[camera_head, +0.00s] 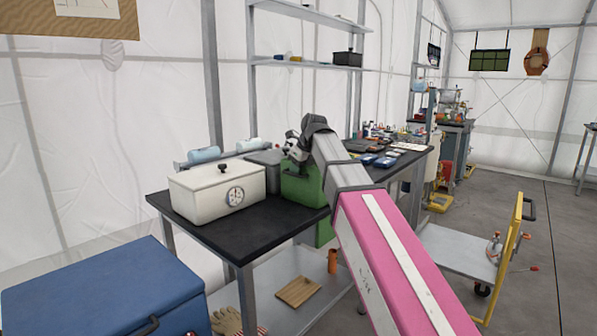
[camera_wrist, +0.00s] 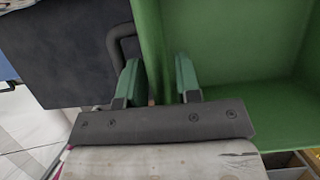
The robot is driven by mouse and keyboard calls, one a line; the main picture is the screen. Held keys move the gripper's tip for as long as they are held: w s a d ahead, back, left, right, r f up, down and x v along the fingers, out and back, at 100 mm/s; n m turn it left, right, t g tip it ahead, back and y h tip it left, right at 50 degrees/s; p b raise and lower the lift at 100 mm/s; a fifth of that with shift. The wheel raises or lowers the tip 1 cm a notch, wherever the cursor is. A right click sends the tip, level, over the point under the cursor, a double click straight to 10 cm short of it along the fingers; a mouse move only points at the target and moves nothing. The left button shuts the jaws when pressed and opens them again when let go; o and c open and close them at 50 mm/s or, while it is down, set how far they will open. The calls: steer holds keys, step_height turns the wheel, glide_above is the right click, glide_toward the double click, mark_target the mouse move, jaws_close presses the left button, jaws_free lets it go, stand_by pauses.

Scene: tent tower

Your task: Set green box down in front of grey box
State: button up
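The green box (camera_head: 301,188) stands on the black table beside the white box, partly hidden by my arm. In the wrist view its open inside (camera_wrist: 235,60) fills the right half, with one wall running up between my fingers. My gripper (camera_wrist: 157,78) is at this wall, one green-padded finger on each side; a gap seems to show beside the right finger. In the head view my gripper (camera_head: 297,147) is at the top of the green box. The grey box (camera_head: 268,157) stands behind the white box and left of the green box, mostly hidden.
A white box (camera_head: 215,192) with a dial stands on the left of the black table (camera_head: 245,236). Bare tabletop lies in front of the white and green boxes. Blue cases (camera_head: 380,161) lie farther right. A blue chest (camera_head: 105,290) and a yellow-handled cart (camera_head: 455,250) stand nearby.

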steer(key=v, duration=1.2)
steer(key=shift+r, duration=0.1)
